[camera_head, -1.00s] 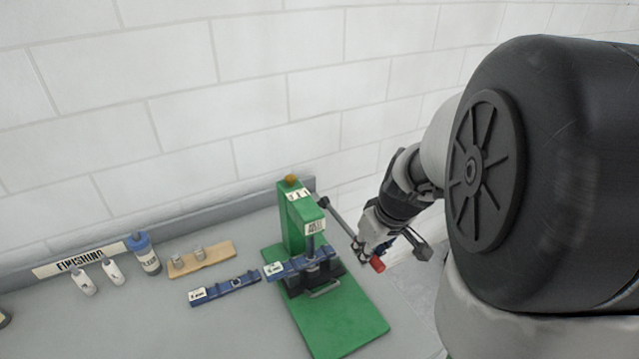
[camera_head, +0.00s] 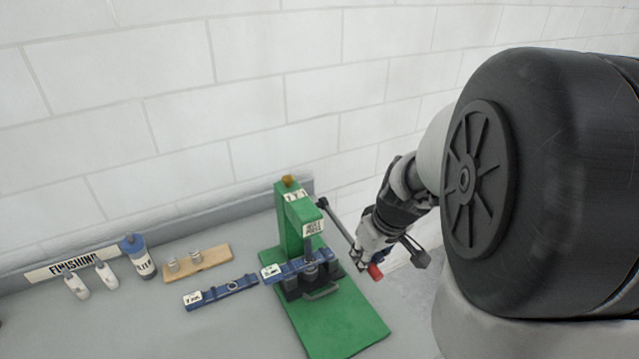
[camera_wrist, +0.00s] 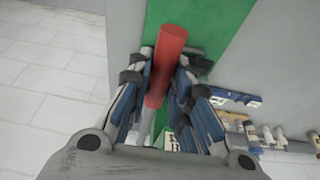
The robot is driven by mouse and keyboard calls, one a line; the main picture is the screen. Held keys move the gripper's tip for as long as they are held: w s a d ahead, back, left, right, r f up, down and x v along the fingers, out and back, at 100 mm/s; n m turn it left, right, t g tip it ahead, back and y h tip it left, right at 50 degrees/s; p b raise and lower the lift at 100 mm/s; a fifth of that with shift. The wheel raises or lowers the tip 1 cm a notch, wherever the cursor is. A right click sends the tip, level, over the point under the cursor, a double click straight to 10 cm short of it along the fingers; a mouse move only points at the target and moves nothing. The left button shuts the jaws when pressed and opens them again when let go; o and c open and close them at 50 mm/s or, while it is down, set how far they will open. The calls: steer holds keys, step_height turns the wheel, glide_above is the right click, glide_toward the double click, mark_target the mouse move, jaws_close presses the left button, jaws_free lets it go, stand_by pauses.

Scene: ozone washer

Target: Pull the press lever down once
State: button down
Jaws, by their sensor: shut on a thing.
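The green press (camera_head: 302,225) stands on its green base plate (camera_head: 345,322) on the grey bench. Its lever (camera_head: 336,222) is a dark rod that slopes down to the right from the press's side to a red grip (camera_head: 375,271). My gripper (camera_head: 364,258) is at the lever's lower end. In the wrist view my gripper (camera_wrist: 166,92) is shut around the red grip (camera_wrist: 168,55), with its blue-padded fingers on both sides. A blue fixture bar (camera_head: 298,268) lies under the press ram.
Another blue bar (camera_head: 220,291) lies left of the press. A wooden block with metal pieces (camera_head: 200,263), a blue-capped bottle (camera_head: 139,257) and two small white bottles (camera_head: 90,280) stand near a "FINISHING" sign (camera_head: 72,264). The front bench is clear.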

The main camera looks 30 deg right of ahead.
steer(key=shift+r+p, duration=1.2)
steer(key=shift+r, duration=0.6)
steer(key=shift+w+r+p, duration=0.2)
steer(key=shift+r+p, duration=0.45)
steer(key=shift+r, duration=0.25)
steer(key=shift+w+r+p, duration=0.2)
steer(key=shift+r+p, duration=0.45)
steer(key=shift+r, duration=0.2)
steer(key=shift+r, duration=0.1)
steer(key=r+p, duration=0.1)
steer(key=w+r+p, duration=0.1)
steer(key=r, duration=0.1)
steer(key=shift+w+p, duration=0.1)
steer(key=shift+p, duration=0.2)
steer(key=shift+r, duration=0.1)
